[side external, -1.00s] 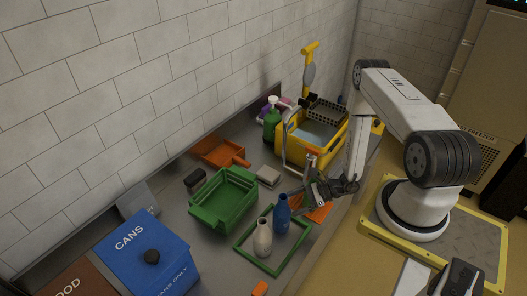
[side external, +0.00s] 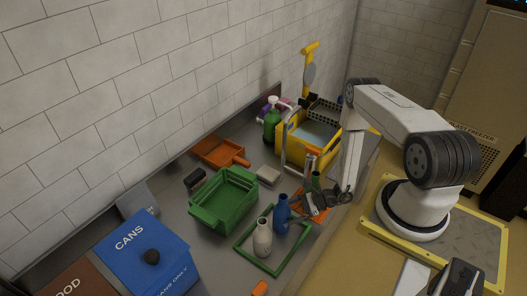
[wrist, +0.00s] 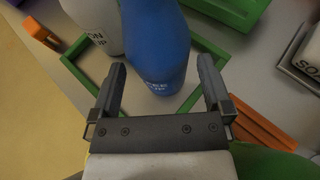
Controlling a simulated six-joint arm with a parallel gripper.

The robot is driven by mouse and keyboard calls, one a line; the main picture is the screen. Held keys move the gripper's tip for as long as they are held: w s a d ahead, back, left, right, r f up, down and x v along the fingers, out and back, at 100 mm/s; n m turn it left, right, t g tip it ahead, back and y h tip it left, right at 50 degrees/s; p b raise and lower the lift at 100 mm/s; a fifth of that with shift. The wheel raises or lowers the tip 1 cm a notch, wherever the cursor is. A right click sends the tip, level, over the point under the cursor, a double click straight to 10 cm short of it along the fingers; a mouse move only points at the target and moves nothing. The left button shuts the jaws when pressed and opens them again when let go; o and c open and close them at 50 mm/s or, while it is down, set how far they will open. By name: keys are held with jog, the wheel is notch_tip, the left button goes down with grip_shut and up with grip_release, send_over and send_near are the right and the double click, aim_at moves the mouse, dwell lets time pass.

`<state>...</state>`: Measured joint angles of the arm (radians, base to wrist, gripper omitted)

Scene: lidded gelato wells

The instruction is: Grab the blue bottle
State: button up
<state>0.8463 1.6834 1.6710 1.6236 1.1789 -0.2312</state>
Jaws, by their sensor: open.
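The blue bottle (side external: 281,214) stands upright inside a green rectangular frame (side external: 248,259) on the counter. A pale bottle (side external: 262,239) stands beside it. My gripper (side external: 305,203) is just right of the blue bottle in the side view, low and pointing at it. In the wrist view, the blue bottle (wrist: 156,42) shows in the gap between my two open fingers (wrist: 162,66). Its top runs out of the picture. I see no finger touching it, and cannot tell how deep it sits between them. The pale bottle (wrist: 95,22) is just left of it.
A green crate (side external: 224,200) stands left of the bottles, and a blue cans bin (side external: 148,253) is farther left. A green bottle (side external: 316,181) and an orange item (side external: 312,212) are close to my gripper. A yellow bucket (side external: 300,150) stands behind.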

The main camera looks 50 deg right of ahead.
aim_at(281, 215)
jog(key=shift+x, duration=1.95)
jog(key=c, duration=1)
